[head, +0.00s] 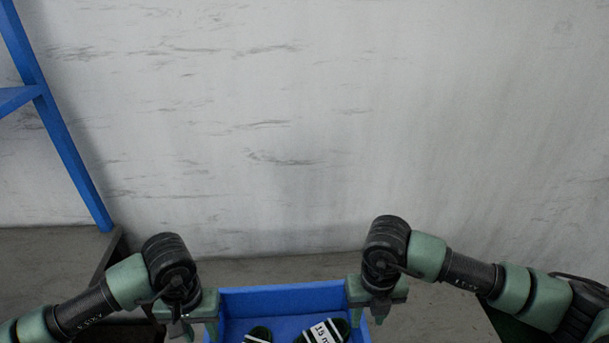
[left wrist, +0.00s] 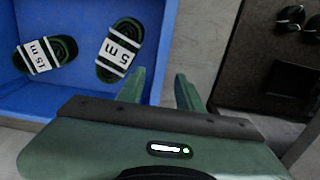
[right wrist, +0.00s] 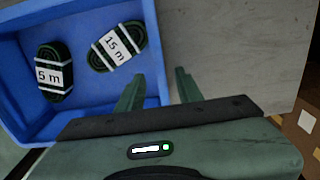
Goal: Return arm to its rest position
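My left gripper (head: 195,328) points down by the left side of a blue bin (head: 268,295). In the left wrist view its fingers (left wrist: 160,75) are apart with nothing gripped between them. My right gripper (head: 369,310) points down by the bin's right side; its fingers (right wrist: 159,74) are also apart and empty. In each wrist view a bin wall runs between the fingertips in the picture; I cannot tell how far below them it is.
The bin holds two dark green coiled cables with white labels, one marked 15 m (right wrist: 112,46) and another (right wrist: 53,72). A blue shelf frame (head: 62,125) stands at the left. A grey wall (head: 300,130) is behind. A cardboard box (right wrist: 298,130) lies at the right.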

